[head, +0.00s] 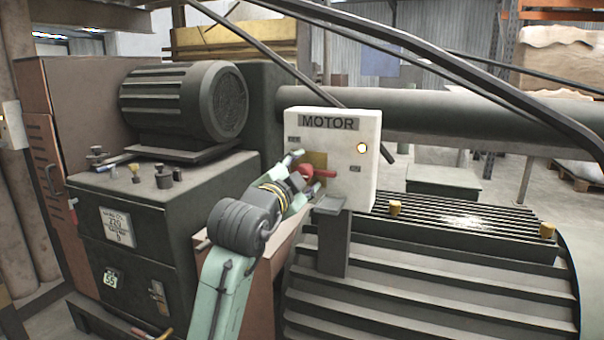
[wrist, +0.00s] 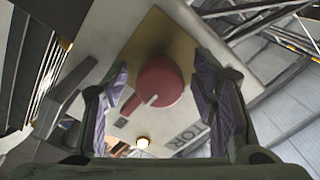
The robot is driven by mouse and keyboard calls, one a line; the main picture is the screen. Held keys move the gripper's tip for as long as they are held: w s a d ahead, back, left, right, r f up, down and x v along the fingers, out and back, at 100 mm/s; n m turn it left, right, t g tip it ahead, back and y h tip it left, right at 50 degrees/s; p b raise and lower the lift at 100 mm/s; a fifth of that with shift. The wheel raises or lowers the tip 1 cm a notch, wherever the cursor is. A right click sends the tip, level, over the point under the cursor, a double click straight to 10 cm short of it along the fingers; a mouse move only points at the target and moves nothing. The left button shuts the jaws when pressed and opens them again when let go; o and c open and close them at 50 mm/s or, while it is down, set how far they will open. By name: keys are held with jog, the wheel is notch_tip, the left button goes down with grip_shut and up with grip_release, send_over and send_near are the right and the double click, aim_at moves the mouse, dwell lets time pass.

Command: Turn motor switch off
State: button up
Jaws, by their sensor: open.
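The motor switch is a red rotary knob (head: 307,173) with a handle, on a yellow plate on a white box labelled MOTOR (head: 341,122). In the head view the handle (head: 328,174) points right. In the wrist view the red knob (wrist: 160,82) lies between my two fingers, its handle pointing down and left. My gripper (head: 304,172) is open in front of the switch, with a finger on each side. In the wrist view there is a gap between each finger and the knob, and my gripper (wrist: 161,88) holds nothing. A lamp (head: 362,148) on the box is lit orange.
A large ribbed motor housing (head: 430,285) lies below and right of the box. A smaller dark motor (head: 185,100) stands on a grey cabinet (head: 135,230) at left. Dark slanting bars (head: 430,50) cross above the box. A thick pipe (head: 450,122) runs behind it.

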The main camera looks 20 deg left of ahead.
jog(key=c, duration=1.1)
jog(key=shift+c, duration=0.2)
jog(key=shift+n, duration=0.3)
jog(key=n+p, duration=0.1)
jog(key=n, duration=0.2)
jog(key=shift+d+r+n+p, duration=0.1)
jog(key=shift+n+p, duration=0.3)
jog(key=n+p, duration=0.2)
jog(key=n, duration=0.2)
jog(key=shift+n, duration=0.3)
jog(key=n+p, duration=0.3)
jog(key=n, duration=0.2)
jog(key=shift+p, duration=0.4)
jog(key=shift+n+p, duration=1.15)
jog(key=shift+n, duration=0.75)
